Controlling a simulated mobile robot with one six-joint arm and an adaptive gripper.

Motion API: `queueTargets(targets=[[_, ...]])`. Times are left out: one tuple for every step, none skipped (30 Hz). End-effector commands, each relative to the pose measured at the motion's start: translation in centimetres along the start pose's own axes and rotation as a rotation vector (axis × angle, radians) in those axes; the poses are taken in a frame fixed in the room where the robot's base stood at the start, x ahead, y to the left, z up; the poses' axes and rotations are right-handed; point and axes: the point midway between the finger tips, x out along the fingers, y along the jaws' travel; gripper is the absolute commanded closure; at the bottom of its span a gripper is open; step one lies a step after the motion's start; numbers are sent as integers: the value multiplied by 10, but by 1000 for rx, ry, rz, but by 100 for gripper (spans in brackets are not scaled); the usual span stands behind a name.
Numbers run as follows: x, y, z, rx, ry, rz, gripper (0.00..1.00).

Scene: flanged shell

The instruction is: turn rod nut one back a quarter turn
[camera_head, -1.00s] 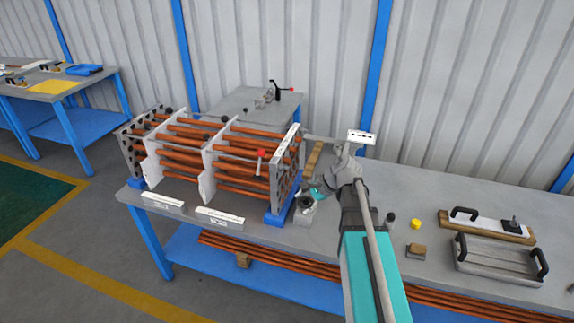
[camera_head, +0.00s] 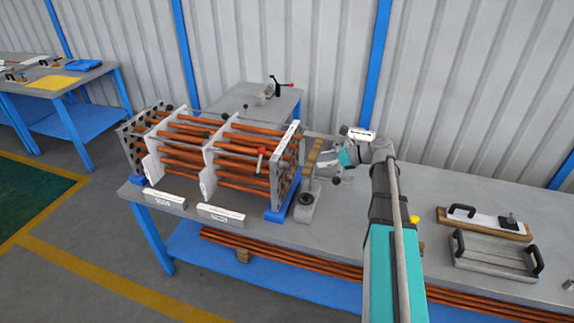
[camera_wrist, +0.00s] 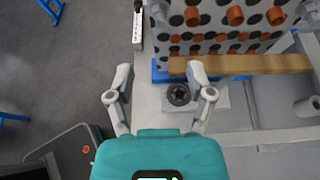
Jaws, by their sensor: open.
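The flanged shell, a bundle of copper-coloured tubes (camera_head: 240,152) held by pale plates, lies on the bench. Its near end plate (camera_head: 287,168) faces my gripper, and its hole pattern with copper tube ends (camera_wrist: 235,16) shows at the top of the wrist view. My gripper (camera_head: 328,158) is open and empty, to the right of that plate and apart from it. In the wrist view its two fingers (camera_wrist: 160,85) are spread wide with nothing between them. I cannot tell which part is rod nut one; thin rods with dark ends run along the shell.
A grey block with a dark round socket (camera_wrist: 179,95) stands beside the end plate, also seen in the head view (camera_head: 306,199). A wooden bar (camera_wrist: 240,65) lies just beyond it. A handled tray (camera_head: 495,262) and a handled board (camera_head: 485,222) occupy the bench's right side.

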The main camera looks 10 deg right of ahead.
Motion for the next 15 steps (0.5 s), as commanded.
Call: queueTargets(targets=[[0, 0, 0, -1, 0, 0, 31], [1, 0, 0, -1, 1, 0, 31], [1, 0, 0, -1, 1, 0, 31], [2, 0, 0, -1, 1, 0, 31], [3, 0, 0, -1, 1, 1, 31], [4, 0, -1, -2, 1, 0, 31], [6, 0, -1, -2, 1, 0, 31], [7, 0, -1, -2, 1, 1, 31], [10, 0, -1, -2, 1, 1, 31], [13, 0, -1, -3, 1, 1, 31], [15, 0, -1, -3, 1, 2, 31], [20, 0, -1, -3, 2, 3, 31], [23, 1, -2, -4, 2, 4, 31], [26, 1, -2, -4, 2, 4, 31], [31, 1, -2, -4, 2, 3, 31]])
